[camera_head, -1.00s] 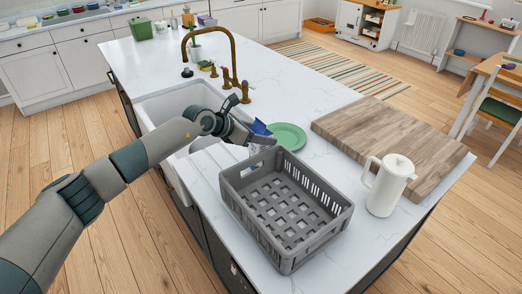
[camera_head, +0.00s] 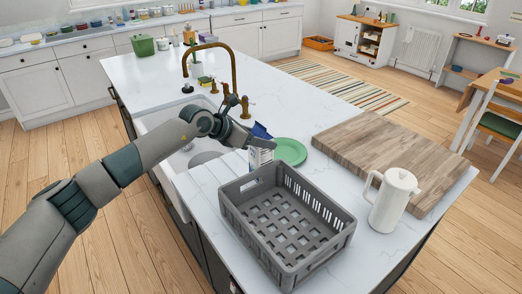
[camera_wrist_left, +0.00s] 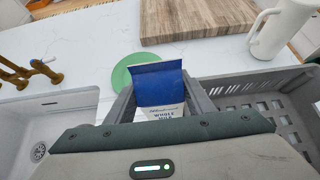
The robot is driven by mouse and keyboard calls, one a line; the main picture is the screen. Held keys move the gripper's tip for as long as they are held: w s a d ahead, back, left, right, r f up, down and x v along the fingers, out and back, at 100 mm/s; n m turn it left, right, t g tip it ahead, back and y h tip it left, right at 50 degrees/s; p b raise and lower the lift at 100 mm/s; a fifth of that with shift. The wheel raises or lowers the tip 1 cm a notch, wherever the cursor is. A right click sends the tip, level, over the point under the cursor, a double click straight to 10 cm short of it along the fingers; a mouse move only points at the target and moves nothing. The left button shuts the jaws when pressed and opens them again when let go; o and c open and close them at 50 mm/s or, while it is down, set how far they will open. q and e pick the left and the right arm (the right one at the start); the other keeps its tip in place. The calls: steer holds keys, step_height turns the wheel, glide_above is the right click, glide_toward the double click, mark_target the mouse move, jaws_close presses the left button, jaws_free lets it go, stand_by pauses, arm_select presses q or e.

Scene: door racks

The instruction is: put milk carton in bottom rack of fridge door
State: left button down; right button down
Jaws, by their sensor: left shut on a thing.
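The milk carton is white with a blue gabled top and "whole milk" lettering. It is upright between my left fingers in the left wrist view (camera_wrist_left: 158,88). In the head view the milk carton (camera_head: 261,150) is partly hidden by the gripper, just behind the grey crate. My left gripper (camera_head: 256,140) is shut on it; the fingers also show in the left wrist view (camera_wrist_left: 158,105). I cannot tell whether the carton's base touches the counter. My right gripper is not in view. No fridge or door rack is in view.
The empty grey crate (camera_head: 240,225) stands on the white island counter. A green plate (camera_head: 291,151) lies behind the carton. A wooden board (camera_head: 385,150) and white jug (camera_head: 393,200) are right. The sink with a brass tap (camera_head: 233,80) is left.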

arm_select(q)
step_height(320, 180, up, 14)
steer(key=b, duration=0.5)
steer(key=shift+f, duration=0.2)
steer(key=shift+r+b, duration=0.3)
steer(key=shift+r, duration=0.15)
